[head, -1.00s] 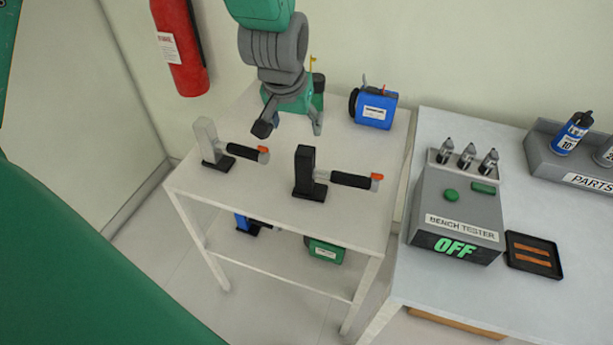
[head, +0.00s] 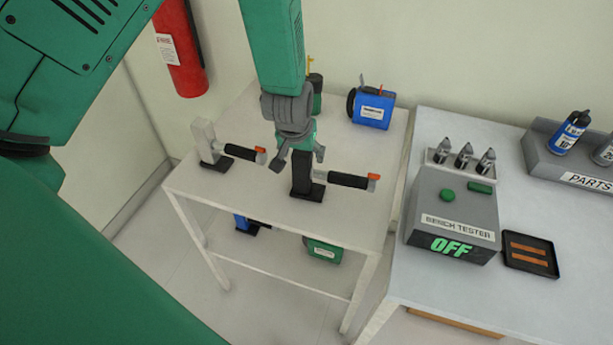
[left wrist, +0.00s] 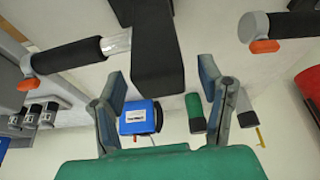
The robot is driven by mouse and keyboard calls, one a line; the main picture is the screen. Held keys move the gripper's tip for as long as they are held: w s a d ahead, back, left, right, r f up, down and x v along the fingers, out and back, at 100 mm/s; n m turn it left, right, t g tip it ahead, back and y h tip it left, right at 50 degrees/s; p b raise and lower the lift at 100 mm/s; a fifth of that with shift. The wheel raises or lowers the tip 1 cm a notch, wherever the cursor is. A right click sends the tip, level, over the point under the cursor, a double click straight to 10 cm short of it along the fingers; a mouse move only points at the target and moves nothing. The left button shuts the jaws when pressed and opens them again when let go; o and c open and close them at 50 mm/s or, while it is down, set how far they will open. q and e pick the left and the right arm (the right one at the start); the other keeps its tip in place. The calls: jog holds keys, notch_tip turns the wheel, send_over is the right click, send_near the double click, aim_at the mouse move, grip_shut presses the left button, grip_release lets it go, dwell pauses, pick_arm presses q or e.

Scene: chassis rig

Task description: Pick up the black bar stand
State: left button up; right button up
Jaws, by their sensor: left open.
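The black bar stand (head: 302,184) stands upright near the front of the small white table. It has a flat black base, and a black-gripped bar (head: 347,180) with an orange tip reaches right from it. My left gripper (head: 299,160) is open, pointing down over the top of the post and partly hiding it. In the left wrist view the dark post (left wrist: 157,60) shows just beyond and between the open fingertips (left wrist: 163,78). I cannot tell whether the fingers touch it. My right gripper is not in view.
A light grey stand (head: 207,145) with a similar bar is to the left. A blue device (head: 371,108) and a green item (head: 315,95) are behind. A bench tester (head: 455,210) reading OFF is on the right bench. The lower shelf (head: 290,262) holds more items.

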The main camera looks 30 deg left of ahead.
pick_arm(q)
jog(key=shift+w+d+f, duration=0.1)
jog(key=shift+f, duration=0.15)
jog(key=shift+d+r, duration=0.1)
jog(key=shift+d, duration=0.05)
jog(key=shift+a, duration=0.35)
grip_shut()
jog(key=shift+a, duration=0.1)
